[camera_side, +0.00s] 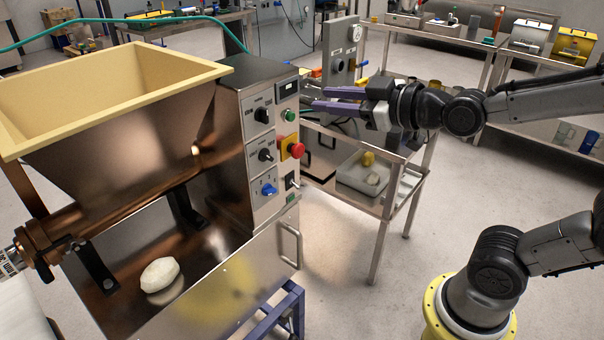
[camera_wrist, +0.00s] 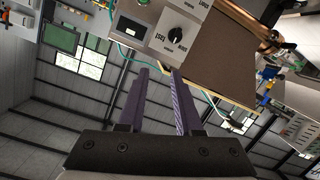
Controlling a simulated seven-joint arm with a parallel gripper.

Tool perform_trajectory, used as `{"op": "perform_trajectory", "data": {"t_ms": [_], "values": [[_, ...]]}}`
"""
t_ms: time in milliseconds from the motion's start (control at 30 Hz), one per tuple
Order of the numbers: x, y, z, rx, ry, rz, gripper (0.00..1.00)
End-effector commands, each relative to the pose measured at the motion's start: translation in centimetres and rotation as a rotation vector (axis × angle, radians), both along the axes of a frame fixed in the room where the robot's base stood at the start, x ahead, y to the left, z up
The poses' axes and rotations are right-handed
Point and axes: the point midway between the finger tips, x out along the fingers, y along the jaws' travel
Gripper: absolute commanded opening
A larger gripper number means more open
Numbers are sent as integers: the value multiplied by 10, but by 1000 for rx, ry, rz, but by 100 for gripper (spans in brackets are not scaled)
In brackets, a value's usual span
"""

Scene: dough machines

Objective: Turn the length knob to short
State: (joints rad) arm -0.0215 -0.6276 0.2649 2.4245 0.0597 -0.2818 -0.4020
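The wrist view shows one black knob (camera_wrist: 175,36) on a light plate with a word on each side, upside down and not clearly legible. My gripper (camera_side: 320,98) is open and empty, its purple fingers pointing left toward the panel's upper part. In the wrist view the fingertips (camera_wrist: 159,71) are apart with nothing between them.
A green button (camera_side: 289,116), a red emergency stop (camera_side: 293,147) on yellow and a small display (camera_side: 288,87) sit beside the knobs. A metal handle (camera_side: 289,245) sticks out below. A cart with a white bin (camera_side: 362,178) stands under my gripper. A dough piece (camera_side: 160,274) lies in the machine.

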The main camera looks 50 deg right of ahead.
Motion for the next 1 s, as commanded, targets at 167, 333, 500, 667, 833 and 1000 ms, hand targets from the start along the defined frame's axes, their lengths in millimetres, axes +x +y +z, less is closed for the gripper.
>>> {"op": "perform_trajectory", "data": {"t_ms": [167, 333, 500, 667, 833, 1000], "values": [[34, 1, -3, -95, -165, -1, 34], [54, 2, -20, -193, -298, -18, 34], [61, 6, -59, -289, -370, -31, 34], [56, 12, -122, -337, -321, -12, 34], [51, 17, -163, -344, -226, 21, 34], [52, 21, -171, -345, -206, 33, 34]]}}
